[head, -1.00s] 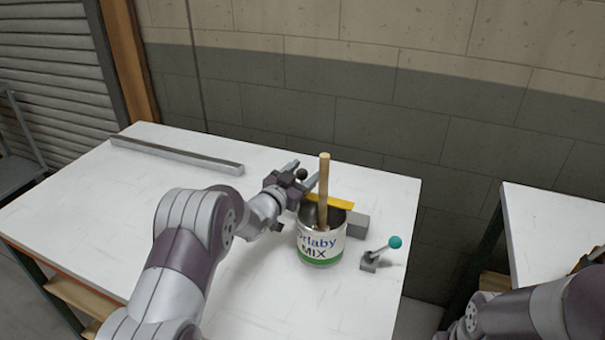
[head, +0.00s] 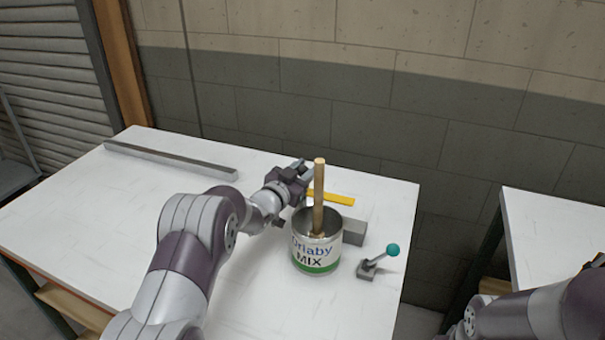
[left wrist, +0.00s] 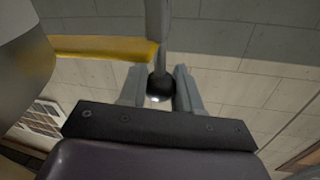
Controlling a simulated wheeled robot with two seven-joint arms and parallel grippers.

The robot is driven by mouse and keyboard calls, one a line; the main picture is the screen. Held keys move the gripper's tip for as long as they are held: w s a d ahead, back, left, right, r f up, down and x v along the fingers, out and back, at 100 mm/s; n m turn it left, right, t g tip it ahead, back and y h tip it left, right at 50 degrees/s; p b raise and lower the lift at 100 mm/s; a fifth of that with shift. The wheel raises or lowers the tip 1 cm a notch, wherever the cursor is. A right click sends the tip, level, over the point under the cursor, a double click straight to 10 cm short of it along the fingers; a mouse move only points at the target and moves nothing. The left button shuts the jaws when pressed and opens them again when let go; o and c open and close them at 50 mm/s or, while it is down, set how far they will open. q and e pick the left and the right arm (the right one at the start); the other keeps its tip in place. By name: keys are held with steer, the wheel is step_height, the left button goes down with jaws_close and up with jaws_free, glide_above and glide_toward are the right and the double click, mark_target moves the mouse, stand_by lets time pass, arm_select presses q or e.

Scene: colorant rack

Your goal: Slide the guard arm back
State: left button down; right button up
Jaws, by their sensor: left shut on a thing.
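The yellow guard arm (head: 335,198) lies behind the can in the head view. In the left wrist view the yellow bar (left wrist: 105,48) runs in from the left, close by a grey post (left wrist: 158,30) with a black ball knob (left wrist: 160,87). My left gripper (head: 304,170) is behind and left of the can, shut on the black knob. In the left wrist view its two fingers (left wrist: 160,82) stand either side of the knob. The knob is hard to make out in the head view. My right gripper is out of view.
An open paint can (head: 317,258) with a wooden stick (head: 319,190) stands just in front of the bar. A grey block (head: 354,232) and a teal-knobbed lever (head: 391,250) are to its right. A long metal bar (head: 170,160) lies at the back left. The table's left part is clear.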

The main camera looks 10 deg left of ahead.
arm_select(q)
steer(key=c, duration=1.1)
jaws_free()
steer(key=shift+r, duration=0.15)
steer(key=shift+c, duration=0.2)
steer(key=o, duration=0.4)
steer(key=shift+c, duration=0.2)
steer(key=v, duration=1.2)
steer(key=shift+s+b, duration=0.3)
steer(key=shift+b, duration=0.05)
steer(key=shift+a, duration=0.15)
steer(key=shift+c, duration=0.3)
